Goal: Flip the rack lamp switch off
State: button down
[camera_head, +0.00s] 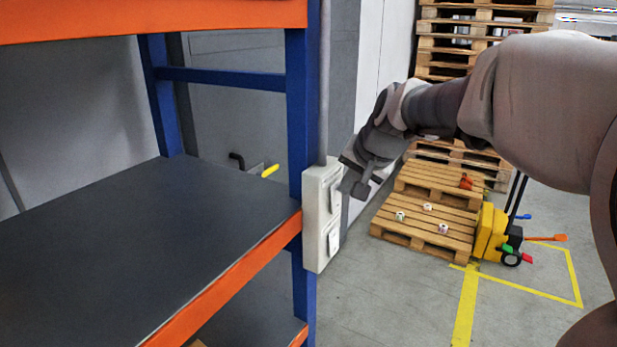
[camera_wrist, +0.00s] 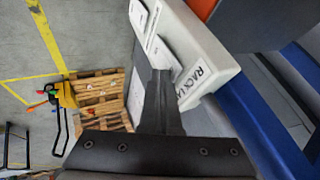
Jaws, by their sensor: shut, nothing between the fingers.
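A white switch box (camera_head: 313,222) is fixed to the blue rack post in the head view, with an upper rocker switch (camera_head: 335,196) and a lower one (camera_head: 333,240). In the wrist view the box (camera_wrist: 207,42) carries black lettering, partly hidden, reading "RACK LA". The switch nearest the lettering (camera_wrist: 163,54) is just beyond my fingertips; the other switch (camera_wrist: 138,18) is farther off. My gripper (camera_head: 349,182) is shut and empty, beside the upper switch; its fingers (camera_wrist: 162,78) also show in the wrist view. I cannot tell whether they touch the switch or which way it is set.
The rack's dark shelf (camera_head: 130,245) with an orange edge lies left of the box and is bare. Low wooden pallets (camera_head: 420,232) with small items and a yellow pallet truck (camera_head: 490,232) stand on the floor to the right. Open floor lies between.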

jog(key=shift+r, duration=0.1)
jog(key=shift+r+p, duration=0.55)
jog(key=shift+r, duration=0.2)
jog(key=shift+d, duration=0.1)
